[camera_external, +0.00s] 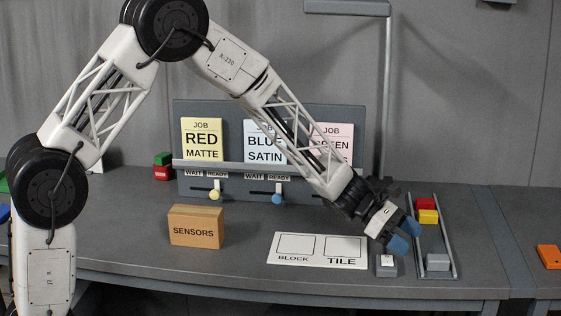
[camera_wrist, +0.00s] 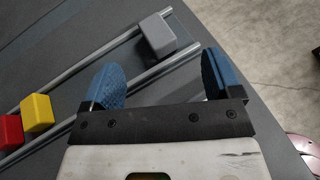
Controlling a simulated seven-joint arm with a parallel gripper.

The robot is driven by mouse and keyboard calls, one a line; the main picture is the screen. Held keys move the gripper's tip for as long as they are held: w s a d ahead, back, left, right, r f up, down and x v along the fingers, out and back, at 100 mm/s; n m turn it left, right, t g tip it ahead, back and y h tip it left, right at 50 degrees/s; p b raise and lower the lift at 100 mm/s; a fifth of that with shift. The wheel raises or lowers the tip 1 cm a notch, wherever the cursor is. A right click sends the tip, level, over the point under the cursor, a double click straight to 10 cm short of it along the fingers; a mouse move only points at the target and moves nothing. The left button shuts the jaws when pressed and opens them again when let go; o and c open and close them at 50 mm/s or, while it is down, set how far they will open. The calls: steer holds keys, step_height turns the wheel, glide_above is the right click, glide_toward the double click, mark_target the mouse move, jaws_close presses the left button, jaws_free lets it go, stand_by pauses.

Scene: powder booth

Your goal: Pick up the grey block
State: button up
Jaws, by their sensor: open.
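The grey block (camera_external: 438,262) sits at the near end of a pair of metal rails (camera_external: 447,250) on the right of the table. In the wrist view the grey block (camera_wrist: 157,35) lies beyond the fingers, between their two directions, at the end of the rails. My gripper (camera_external: 405,236) has blue fingers, spread apart and empty. In the external view it is up and left of the grey block, and apart from it. The open fingers also show in the wrist view (camera_wrist: 160,72), with nothing between them but table and a rail.
Red (camera_external: 425,204) and yellow (camera_external: 428,217) blocks sit farther back along the rails. A small grey box (camera_external: 387,268) stands below my gripper. A white BLOCK/TILE card (camera_external: 317,263) and a SENSORS carton (camera_external: 196,227) lie left. An orange object (camera_external: 549,257) is far right.

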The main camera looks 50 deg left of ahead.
mark_target(437, 257)
steer(key=shift+w+f+n, duration=0.3)
steer(key=shift+w+f, duration=0.05)
steer(key=shift+w, duration=0.05)
steer(key=shift+d, duration=0.1)
steer(key=shift+x, duration=1.25)
steer(key=shift+d, duration=0.1)
steer(key=shift+x, duration=2.5)
